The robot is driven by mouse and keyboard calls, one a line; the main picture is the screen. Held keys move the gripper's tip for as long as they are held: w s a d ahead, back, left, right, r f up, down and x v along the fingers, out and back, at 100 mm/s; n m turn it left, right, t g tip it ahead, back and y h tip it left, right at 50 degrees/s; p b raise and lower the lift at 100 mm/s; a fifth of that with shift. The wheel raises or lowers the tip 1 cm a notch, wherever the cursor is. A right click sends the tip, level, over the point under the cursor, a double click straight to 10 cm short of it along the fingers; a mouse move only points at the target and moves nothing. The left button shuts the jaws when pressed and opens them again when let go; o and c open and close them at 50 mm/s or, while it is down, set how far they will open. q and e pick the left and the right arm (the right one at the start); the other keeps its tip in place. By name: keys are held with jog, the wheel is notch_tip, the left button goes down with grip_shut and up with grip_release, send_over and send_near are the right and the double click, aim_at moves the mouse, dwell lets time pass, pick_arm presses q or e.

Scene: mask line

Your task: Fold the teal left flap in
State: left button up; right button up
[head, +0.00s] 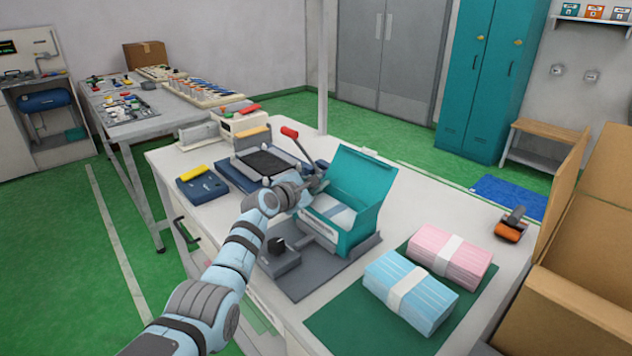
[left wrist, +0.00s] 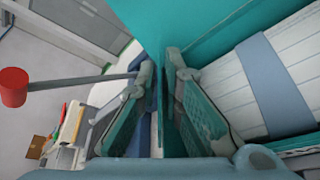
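The teal box (head: 374,191) stands open on a grey fixture, its lid raised at the back, with a white mask bundle and blue band (head: 341,215) inside. The bundle also shows in the left wrist view (left wrist: 270,83). My left gripper (head: 314,187) is at the box's left side. In the left wrist view its two fingers (left wrist: 162,72) are apart. A thin upright teal panel (left wrist: 167,120), seemingly the left flap, shows between them; whether they touch it is unclear. In the head view the arm hides most of that flap. My right gripper is not in view.
A red-knobbed lever (head: 290,132) stands close behind my left gripper. Blue (head: 388,272) and pink (head: 424,238) mask bundles lie on a green mat (head: 335,327). A tape dispenser (head: 511,226) and cardboard box (head: 590,260) are at the right.

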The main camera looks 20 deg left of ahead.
pick_arm(q)
jog(key=shift+o, duration=0.7)
jog(key=shift+s, duration=0.1)
jog(key=v, duration=1.2)
